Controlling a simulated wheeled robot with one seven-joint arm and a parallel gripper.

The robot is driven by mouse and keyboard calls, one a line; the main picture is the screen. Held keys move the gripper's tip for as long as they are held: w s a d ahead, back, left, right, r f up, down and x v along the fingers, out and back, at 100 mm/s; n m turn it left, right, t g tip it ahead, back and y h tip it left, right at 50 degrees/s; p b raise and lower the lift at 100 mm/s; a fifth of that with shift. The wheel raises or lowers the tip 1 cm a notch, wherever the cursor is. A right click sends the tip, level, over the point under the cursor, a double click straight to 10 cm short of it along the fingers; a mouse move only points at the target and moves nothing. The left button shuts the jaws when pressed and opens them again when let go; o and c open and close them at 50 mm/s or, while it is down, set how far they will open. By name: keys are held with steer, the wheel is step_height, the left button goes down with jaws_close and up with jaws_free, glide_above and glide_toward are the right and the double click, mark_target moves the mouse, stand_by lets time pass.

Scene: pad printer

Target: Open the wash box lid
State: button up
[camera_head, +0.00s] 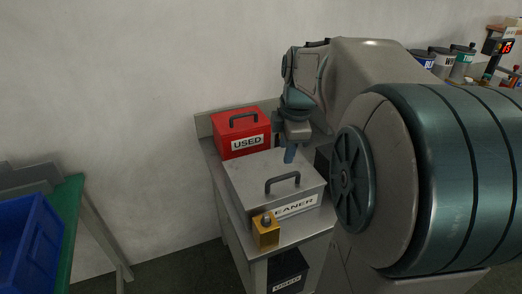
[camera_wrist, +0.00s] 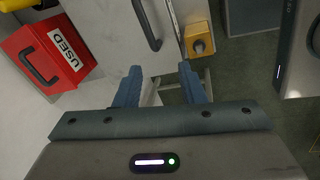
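The wash box (camera_head: 246,190) is a grey box with a flat lid (camera_head: 248,168) and a dark bar handle (camera_head: 283,179) on top; the lid looks shut. Its front label (camera_head: 297,206) reads "EANER", with the start hidden behind a yellow block. My gripper (camera_head: 289,156) points down over the back right part of the lid, behind the handle, apart from it. In the wrist view my gripper (camera_wrist: 160,70) has its two blue fingers spread with nothing between them. The handle (camera_wrist: 147,24) shows just beyond the fingertips, cut by the top edge.
A red box (camera_head: 234,125) labelled "USED" stands behind the wash box. A yellow block with a dark knob (camera_head: 266,236) is at its front. A blue bin (camera_head: 31,240) is at far left. My arm fills the right side. Several pots (camera_head: 443,63) stand at back right.

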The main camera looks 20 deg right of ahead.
steer(key=w+d+n, duration=0.2)
steer(key=d+n, duration=0.1)
glide_toward(285, 175)
steer(key=x, duration=0.8)
steer(key=shift+f, duration=0.1)
jaws_close()
